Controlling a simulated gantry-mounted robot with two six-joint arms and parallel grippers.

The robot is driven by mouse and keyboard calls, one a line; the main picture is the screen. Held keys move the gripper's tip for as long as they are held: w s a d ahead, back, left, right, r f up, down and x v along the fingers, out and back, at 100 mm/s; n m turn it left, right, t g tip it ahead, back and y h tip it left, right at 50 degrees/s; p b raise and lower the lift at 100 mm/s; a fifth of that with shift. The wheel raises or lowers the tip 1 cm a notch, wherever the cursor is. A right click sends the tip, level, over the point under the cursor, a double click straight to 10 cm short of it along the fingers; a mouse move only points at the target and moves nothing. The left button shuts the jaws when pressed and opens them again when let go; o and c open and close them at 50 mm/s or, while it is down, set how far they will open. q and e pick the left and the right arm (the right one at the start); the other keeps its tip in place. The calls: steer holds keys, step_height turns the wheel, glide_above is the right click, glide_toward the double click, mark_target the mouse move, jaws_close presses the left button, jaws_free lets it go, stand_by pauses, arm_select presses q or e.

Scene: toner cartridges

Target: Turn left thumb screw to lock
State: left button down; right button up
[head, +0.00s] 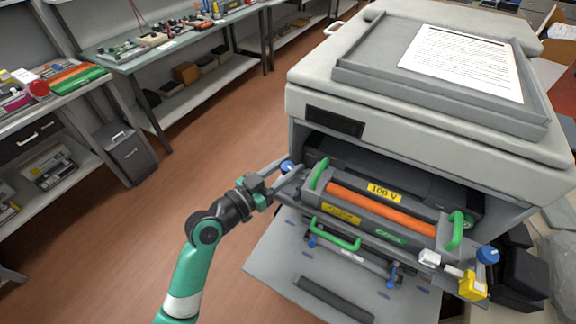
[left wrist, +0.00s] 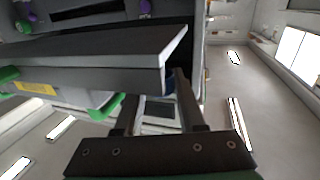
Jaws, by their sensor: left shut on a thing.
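The left thumb screw (head: 287,167) is a blue knob at the left end of the printer's cartridge unit. My left gripper (head: 286,178) is shut on it, with the arm reaching in from the left. In the left wrist view my gripper (left wrist: 160,105) has its two dark fingers pointing up past a grey panel, and a sliver of the blue screw (left wrist: 169,84) shows between them. The rest of the screw is hidden there. The cartridge unit (head: 384,212) has an orange bar, green handles and a yellow "100 V" label.
A second blue knob (head: 488,255) is at the unit's right end, with a yellow block (head: 473,286) and a white connector (head: 429,257) close by. The printer's front flap (head: 290,265) hangs open below. The floor left of the printer is clear.

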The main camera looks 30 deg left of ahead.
arm_select(q)
steer(key=shift+a+f+m+h+b, duration=0.1)
steer(key=shift+f+m+h+b, duration=0.45)
steer(key=shift+b, duration=0.7)
steer(key=shift+r+m+g+h, duration=0.35)
steer(key=shift+r+g+h, duration=0.15)
steer(key=shift+h, duration=0.35)
steer(key=m+h+p, duration=0.1)
steer(key=p, duration=0.2)
steer(key=shift+w+r+g, duration=0.1)
steer(key=shift+r+g, duration=0.2)
steer(key=shift+g, duration=0.1)
steer(key=shift+f+h, duration=0.15)
steer(key=shift+h, duration=0.15)
steer(key=shift+f, duration=0.15)
steer(key=c, duration=0.5)
jaws_free()
